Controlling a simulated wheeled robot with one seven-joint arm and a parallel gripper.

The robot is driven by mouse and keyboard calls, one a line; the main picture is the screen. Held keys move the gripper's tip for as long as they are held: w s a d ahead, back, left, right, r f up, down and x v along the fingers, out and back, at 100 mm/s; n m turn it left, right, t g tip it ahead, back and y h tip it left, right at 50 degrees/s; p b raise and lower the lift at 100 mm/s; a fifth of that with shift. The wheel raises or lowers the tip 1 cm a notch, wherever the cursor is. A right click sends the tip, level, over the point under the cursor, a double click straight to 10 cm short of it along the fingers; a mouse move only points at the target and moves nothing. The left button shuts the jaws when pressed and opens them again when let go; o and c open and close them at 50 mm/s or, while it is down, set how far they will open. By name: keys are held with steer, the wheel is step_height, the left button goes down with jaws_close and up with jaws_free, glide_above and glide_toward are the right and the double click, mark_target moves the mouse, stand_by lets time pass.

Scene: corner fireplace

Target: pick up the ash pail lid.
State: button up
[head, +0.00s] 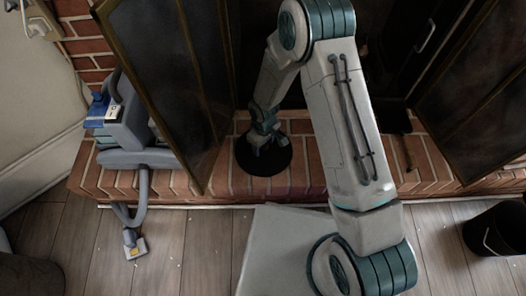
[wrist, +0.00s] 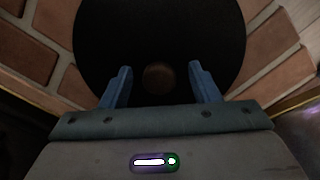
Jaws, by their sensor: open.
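The ash pail lid appears as a round black disc (head: 245,162) lying on the brick hearth in the head view. In the wrist view the black lid (wrist: 160,28) fills the upper middle, with a small round brownish knob (wrist: 158,78) near its centre. My gripper (head: 267,148) is over the lid, pointing down. In the wrist view its two blue fingers (wrist: 160,67) are apart, one on each side of the knob, with dark gaps between them and it. The gripper is open and holds nothing. My gripper and arm hide part of the lid in the head view.
A grey vacuum-like machine (head: 126,130) stands on the hearth at left. Open fireplace screen panels stand at left (head: 165,90) and right (head: 485,110), close to the arm. A black bucket (head: 492,235) is on the wood floor (head: 190,235) at right. A dark container (head: 30,277) is lower left.

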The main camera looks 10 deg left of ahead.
steer(key=shift+f, duration=0.2)
steer(key=shift+c, duration=0.4)
steer(key=c, duration=1.1)
steer(key=shift+r, duration=0.1)
